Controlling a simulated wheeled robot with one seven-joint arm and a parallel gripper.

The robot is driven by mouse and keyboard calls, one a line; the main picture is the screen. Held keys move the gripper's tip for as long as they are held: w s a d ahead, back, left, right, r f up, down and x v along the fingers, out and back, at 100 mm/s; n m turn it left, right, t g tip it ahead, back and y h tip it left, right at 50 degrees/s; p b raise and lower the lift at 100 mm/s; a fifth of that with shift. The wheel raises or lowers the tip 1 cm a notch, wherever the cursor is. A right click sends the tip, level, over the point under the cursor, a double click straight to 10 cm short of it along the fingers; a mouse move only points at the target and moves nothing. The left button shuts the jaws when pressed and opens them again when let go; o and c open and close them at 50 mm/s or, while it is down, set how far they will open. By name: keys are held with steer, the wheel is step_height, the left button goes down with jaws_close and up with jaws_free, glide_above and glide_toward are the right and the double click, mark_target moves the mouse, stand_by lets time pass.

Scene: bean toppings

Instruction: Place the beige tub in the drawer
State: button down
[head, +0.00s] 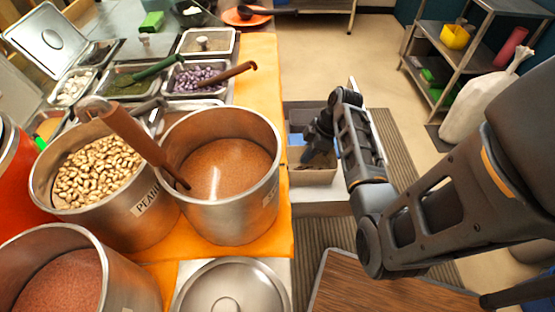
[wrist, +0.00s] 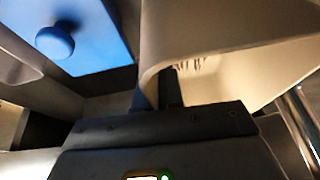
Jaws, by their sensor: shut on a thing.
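The beige tub (wrist: 225,30) fills the upper right of the wrist view, its curved rim near the middle. My gripper (wrist: 160,100) is shut on the tub's wall at that rim. In the head view my gripper (head: 312,152) reaches down into the open drawer (head: 302,104) right of the orange-covered counter. A beige surface below the gripper there seems to be the tub, largely hidden by the arm. I cannot tell whether the tub rests on the drawer floor.
A blue lid with a round knob (wrist: 85,35) lies left of the tub, close to it. Metal pots, one of peanuts (head: 100,172) and one of brown powder (head: 225,170), stand on the counter left of the drawer. A shelf rack (head: 470,50) stands far right.

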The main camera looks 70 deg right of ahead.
mark_target(309, 166)
steer(key=f, duration=0.2)
steer(key=a+f, duration=0.1)
steer(key=f, duration=0.3)
steer(key=shift+s+a, duration=0.15)
steer(key=shift+s, duration=0.1)
steer(key=shift+f+b, duration=0.5)
steer(key=shift+f, duration=2.05)
steer(key=shift+f, duration=0.3)
steer(key=c, duration=1.3)
jaws_free()
steer(key=shift+r, duration=0.1)
steer(key=shift+o, duration=0.2)
steer(key=shift+r, duration=0.55)
steer(key=p+v, duration=0.1)
steer(key=v, duration=1)
steer(key=shift+s+r, duration=0.15)
